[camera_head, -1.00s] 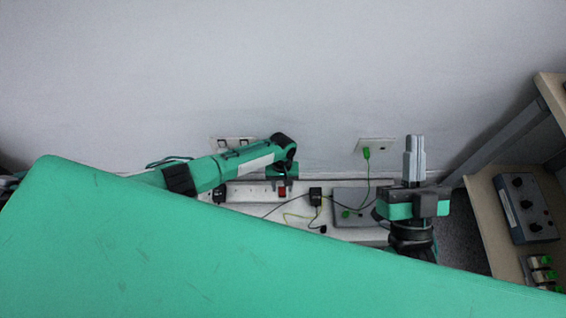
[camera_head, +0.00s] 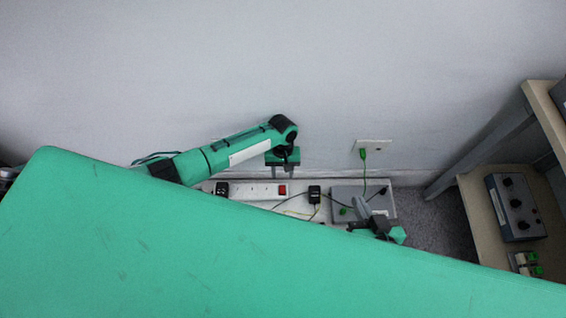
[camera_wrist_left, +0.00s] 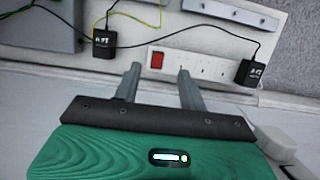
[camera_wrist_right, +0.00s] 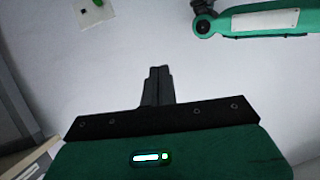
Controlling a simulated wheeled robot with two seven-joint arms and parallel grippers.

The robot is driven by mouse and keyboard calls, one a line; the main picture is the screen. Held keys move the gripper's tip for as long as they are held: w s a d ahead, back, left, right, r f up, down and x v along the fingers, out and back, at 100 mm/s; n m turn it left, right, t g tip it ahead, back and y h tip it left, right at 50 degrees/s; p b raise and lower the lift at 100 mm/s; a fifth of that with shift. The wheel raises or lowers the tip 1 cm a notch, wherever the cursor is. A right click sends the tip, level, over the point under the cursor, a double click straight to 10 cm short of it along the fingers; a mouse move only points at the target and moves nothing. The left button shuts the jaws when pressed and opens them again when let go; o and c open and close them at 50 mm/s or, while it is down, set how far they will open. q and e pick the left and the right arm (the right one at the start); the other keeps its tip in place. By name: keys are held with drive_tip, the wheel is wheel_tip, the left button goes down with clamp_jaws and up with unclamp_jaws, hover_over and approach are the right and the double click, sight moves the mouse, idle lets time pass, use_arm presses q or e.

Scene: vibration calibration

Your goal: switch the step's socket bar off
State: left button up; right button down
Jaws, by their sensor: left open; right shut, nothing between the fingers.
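The white socket bar (camera_head: 254,189) lies on the white step (camera_head: 308,212) against the wall. Its red rocker switch (camera_head: 283,190) is at its right end in the head view. The switch (camera_wrist_left: 157,60) and bar (camera_wrist_left: 203,68) also show in the left wrist view; I cannot tell which way the rocker is tipped. My left gripper (camera_head: 283,176) is open and points down just behind the switch in the picture, its fingers (camera_wrist_left: 160,70) framing the switch in the wrist view, with no contact visible. My right gripper (camera_head: 362,208) is shut and empty, low by the grey box.
A black adapter (camera_head: 314,194) with cables sits right of the switch; another (camera_head: 221,188) is at the bar's left end. A grey box (camera_head: 345,193) has a green plug and cable to a wall socket (camera_head: 373,146). A shelf (camera_head: 475,205) stands at right. My green body blocks the foreground.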

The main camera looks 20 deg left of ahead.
use_arm(q)
drive_tip(key=shift+r+p, duration=0.65)
drive_tip(key=shift+r, duration=1.7)
use_arm(e)
drive_tip(key=shift+s+d+f+g+h, duration=0.1)
drive_tip(key=shift+s+d+g+h, duration=0.2)
drive_tip(key=shift+d+g, duration=0.4)
drive_tip(key=shift+s+d+f+g+h, duration=0.1)
drive_tip(key=shift+d+g+h, duration=0.3)
drive_tip(key=shift+d, duration=0.45)
drive_tip(key=shift+w, duration=0.1)
